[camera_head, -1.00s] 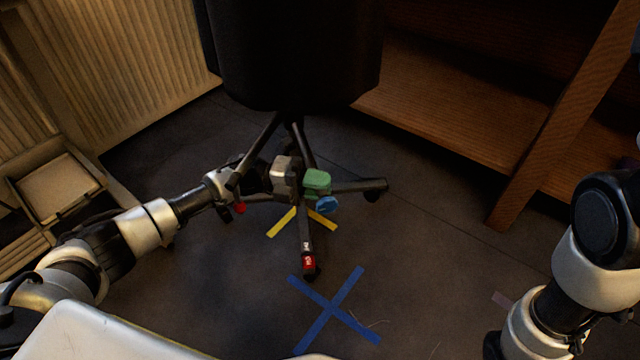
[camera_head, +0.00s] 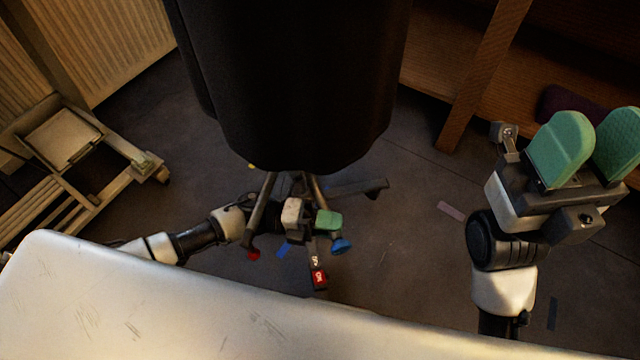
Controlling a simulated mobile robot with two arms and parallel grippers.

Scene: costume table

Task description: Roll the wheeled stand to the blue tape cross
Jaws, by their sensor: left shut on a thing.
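The rest of the cross is hidden behind the base and the pale surface in front. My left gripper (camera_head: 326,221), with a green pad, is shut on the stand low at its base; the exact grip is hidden. My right gripper (camera_head: 591,143) is raised at the right, its green pads apart and empty.
A pale scratched surface (camera_head: 200,310) fills the lower foreground. Wooden shelving (camera_head: 480,80) is at the back right.

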